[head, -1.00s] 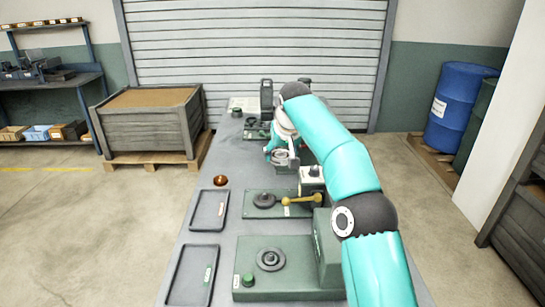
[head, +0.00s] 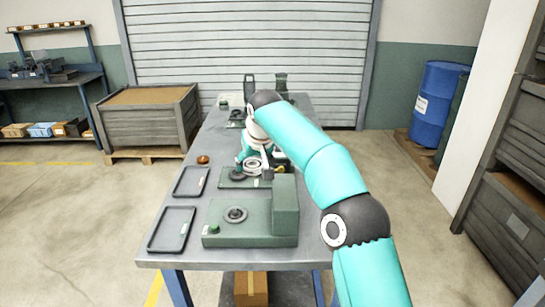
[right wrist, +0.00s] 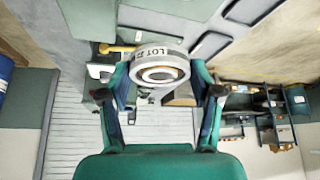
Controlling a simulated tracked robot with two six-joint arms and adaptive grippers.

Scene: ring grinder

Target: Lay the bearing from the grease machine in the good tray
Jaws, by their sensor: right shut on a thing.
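My right gripper (head: 254,166) is shut on the bearing. In the right wrist view, the bearing (right wrist: 158,53) is a pale ring with "LOT" lettering on its side, held between the two fingers of the gripper (right wrist: 160,74). In the head view it hangs over the far part of the middle green station (head: 230,183). Two dark shallow trays lie along the table's left edge, a far tray (head: 178,194) and a near tray (head: 151,249). Both look empty, and I cannot read which is the good one. My left gripper is not in view.
A green machine (head: 225,238) with a raised block and a round seat stands at the table's front. A brown-red bowl (head: 203,160) sits beyond the far tray. A yellow lever (right wrist: 118,48) shows beside the bearing. More equipment stands at the far end of the table (head: 160,262).

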